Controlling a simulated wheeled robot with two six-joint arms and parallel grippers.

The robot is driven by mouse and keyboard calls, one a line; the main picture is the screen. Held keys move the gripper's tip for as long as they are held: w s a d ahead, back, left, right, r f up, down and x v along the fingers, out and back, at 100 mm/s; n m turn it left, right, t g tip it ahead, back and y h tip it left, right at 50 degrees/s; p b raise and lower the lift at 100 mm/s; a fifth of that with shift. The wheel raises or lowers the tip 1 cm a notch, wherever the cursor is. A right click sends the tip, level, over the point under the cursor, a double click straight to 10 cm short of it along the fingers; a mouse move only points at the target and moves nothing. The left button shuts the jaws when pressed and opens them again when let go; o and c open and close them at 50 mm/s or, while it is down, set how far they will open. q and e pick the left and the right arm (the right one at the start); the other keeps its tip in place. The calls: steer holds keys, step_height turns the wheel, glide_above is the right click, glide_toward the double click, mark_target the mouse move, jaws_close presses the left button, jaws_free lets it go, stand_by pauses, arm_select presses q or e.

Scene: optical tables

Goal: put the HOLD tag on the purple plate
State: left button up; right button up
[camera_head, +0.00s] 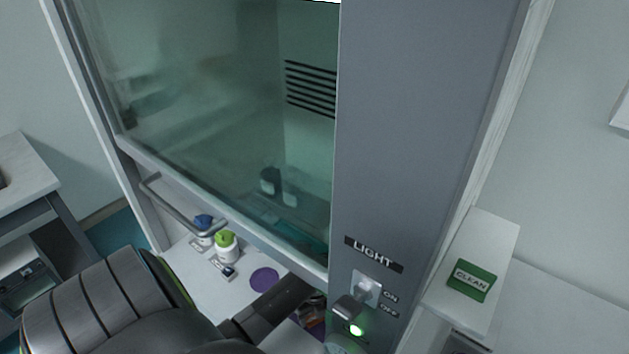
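The purple plate (264,279) is a small flat disc on the white work surface inside the hood. I cannot make out a tag that reads HOLD. A green tag reading CLEAN (473,280) lies on a white ledge at the right. My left arm comes in from the lower left, and its dark gripper (300,291) shows just right of the plate, close to the hood's front post. Its fingertips are partly hidden or unclear, so I cannot tell whether it is open or holds anything. My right gripper is not in view.
A green-capped white bottle (227,248) and a blue-capped one (204,228) stand left of the plate, with small labels before them. The glass sash (210,110) with its handle (180,210) hangs above. A grey post (420,130) carries a LIGHT switch (366,288).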

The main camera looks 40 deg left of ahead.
arm_select(q)
steer(key=shift+o, duration=0.9)
steer(key=shift+r, duration=0.4)
step_height(320, 180, up, 12)
steer(key=b, duration=0.2)
steer(key=shift+f, duration=0.2)
steer(key=shift+f, duration=0.1)
